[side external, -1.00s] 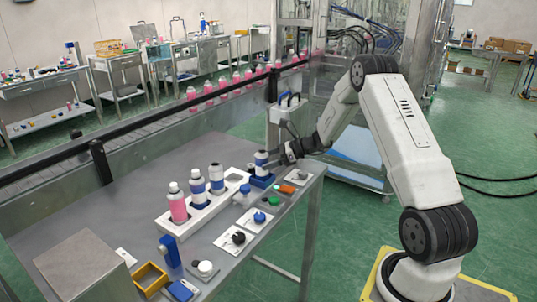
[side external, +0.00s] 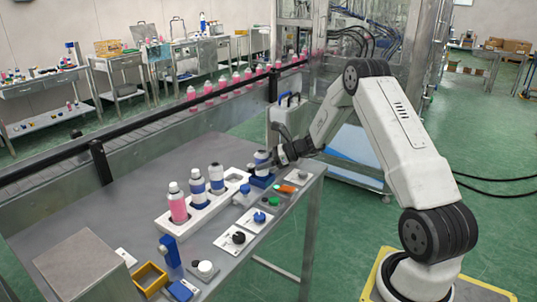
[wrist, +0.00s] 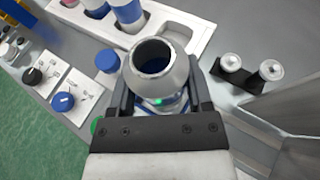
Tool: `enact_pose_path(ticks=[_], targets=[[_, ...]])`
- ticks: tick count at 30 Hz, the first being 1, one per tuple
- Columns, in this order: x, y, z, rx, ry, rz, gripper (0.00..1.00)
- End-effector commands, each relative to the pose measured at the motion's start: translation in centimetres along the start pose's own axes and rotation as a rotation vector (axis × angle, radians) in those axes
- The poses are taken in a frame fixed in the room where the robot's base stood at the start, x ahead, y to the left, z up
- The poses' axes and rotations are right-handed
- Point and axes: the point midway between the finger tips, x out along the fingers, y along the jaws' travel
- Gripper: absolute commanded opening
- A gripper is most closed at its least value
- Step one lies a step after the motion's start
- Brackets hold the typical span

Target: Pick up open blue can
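In the wrist view the can (wrist: 166,72) shows a wide, dark, uncovered mouth. My gripper (side external: 272,166) reaches it from the right, low on its body. In the wrist view the gripper (wrist: 157,92) has one dark finger on each side of the can. The fingers look spread, with the can between them. The can's shoulder hides most of where fingers and body would meet.
A white rack (side external: 208,209) left of the can holds a pink can (side external: 178,206) and two blue-banded cans (side external: 197,184). A blue cap (wrist: 107,61) is close to the gripper. Small fixtures with buttons line the table's front edge. A guard rail runs behind.

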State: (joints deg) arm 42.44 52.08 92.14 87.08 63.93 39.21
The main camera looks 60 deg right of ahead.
Motion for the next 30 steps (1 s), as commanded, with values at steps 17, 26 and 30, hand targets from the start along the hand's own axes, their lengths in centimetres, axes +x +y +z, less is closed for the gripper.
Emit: enact_pose_path(ticks=[17,26,30], targets=[[-0.3,0.0,0.7,-0.002,-0.001,0.000,0.00],[-1.5,0.2,3.3,-0.002,-0.002,-0.002,0.00],[-2.7,1.2,4.3,-0.002,-0.002,-0.002,0.00]])
